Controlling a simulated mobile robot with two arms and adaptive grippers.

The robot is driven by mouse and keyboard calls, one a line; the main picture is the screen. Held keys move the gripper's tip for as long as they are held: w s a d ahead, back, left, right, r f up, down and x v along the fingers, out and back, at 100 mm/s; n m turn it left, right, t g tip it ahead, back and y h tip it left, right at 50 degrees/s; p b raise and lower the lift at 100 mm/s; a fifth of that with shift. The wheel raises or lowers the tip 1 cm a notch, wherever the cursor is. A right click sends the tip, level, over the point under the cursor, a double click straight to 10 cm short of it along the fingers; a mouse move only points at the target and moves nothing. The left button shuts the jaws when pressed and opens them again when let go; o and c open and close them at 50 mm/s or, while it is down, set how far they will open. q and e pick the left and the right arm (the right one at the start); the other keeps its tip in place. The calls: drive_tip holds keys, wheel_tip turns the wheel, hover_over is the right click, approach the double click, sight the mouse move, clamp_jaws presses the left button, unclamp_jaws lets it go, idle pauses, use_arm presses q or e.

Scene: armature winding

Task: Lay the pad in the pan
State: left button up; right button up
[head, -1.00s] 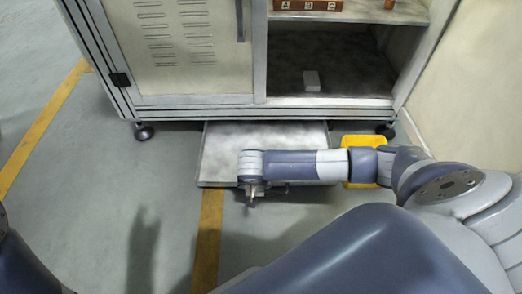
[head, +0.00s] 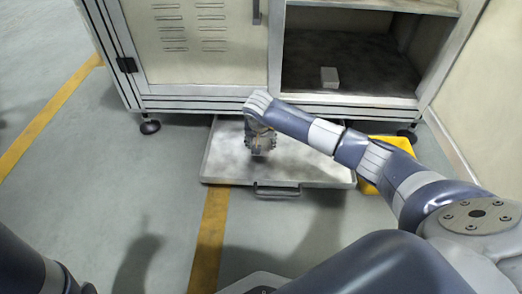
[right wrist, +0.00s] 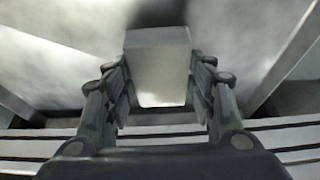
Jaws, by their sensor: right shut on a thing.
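The pan (head: 225,160) is a wide, shallow grey tray on the floor, partly under the cabinet, with a handle at its front edge. My right gripper (head: 261,152) points down over the pan. In the right wrist view, the gripper (right wrist: 160,95) is shut on a pale grey block, which I take as the pad (right wrist: 158,62). The pad is hidden in the head view, and I cannot tell whether it touches the pan's floor. My left gripper is out of view.
A cabinet (head: 200,60) stands behind the pan, its right bay open. A yellow object (head: 368,187) is right of the pan, partly behind my right arm. Floor in front is clear.

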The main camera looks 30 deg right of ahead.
drive_tip(key=shift+f+b, duration=1.7)
drive_tip(key=shift+f, duration=0.1)
drive_tip(key=shift+r, duration=0.15)
drive_tip(key=o, duration=0.9)
drive_tip(key=shift+f, duration=0.2)
drive_tip(key=shift+o, duration=0.2)
